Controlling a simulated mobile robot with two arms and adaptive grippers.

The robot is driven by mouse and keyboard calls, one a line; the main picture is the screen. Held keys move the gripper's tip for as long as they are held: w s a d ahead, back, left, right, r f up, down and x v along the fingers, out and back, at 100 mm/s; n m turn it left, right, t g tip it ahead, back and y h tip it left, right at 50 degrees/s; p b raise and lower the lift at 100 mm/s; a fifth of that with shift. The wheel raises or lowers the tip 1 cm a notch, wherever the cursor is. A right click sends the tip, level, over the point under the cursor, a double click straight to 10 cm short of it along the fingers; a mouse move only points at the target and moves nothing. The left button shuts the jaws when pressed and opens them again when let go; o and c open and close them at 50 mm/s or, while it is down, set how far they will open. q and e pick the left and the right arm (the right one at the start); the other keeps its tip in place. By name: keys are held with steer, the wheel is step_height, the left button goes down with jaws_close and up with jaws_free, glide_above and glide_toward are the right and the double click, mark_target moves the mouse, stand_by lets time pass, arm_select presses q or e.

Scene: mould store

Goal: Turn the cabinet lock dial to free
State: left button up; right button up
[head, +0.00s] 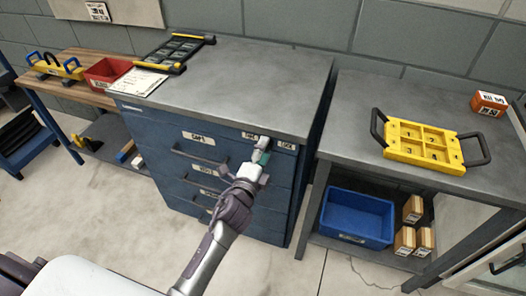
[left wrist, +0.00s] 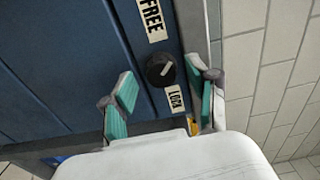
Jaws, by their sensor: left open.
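The lock dial (left wrist: 160,69) is a round black knob with a white mark, on the blue cabinet (head: 186,170) front. In the left wrist view it sits between the FREE label (left wrist: 152,18) and the LOCK label (left wrist: 176,99). The white mark lies slantwise; which label it indicates is hard to tell. My left gripper (left wrist: 163,87) is open, its green-padded fingers spread to either side of the dial and not closed on it. In the head view the left gripper (head: 260,160) is at the cabinet's top right front and largely hides the dial. My right gripper is not in view.
Drawer handles (head: 200,157) project left of the gripper. A tray of dark panels (head: 175,50) and papers lie on the cabinet top. The right bench holds a yellow tray (head: 421,131) and an orange box (head: 489,103); a blue bin (head: 357,217) sits below.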

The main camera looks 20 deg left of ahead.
arm_select(q)
steer(key=s, duration=1.2)
steer(key=shift+a, duration=0.25)
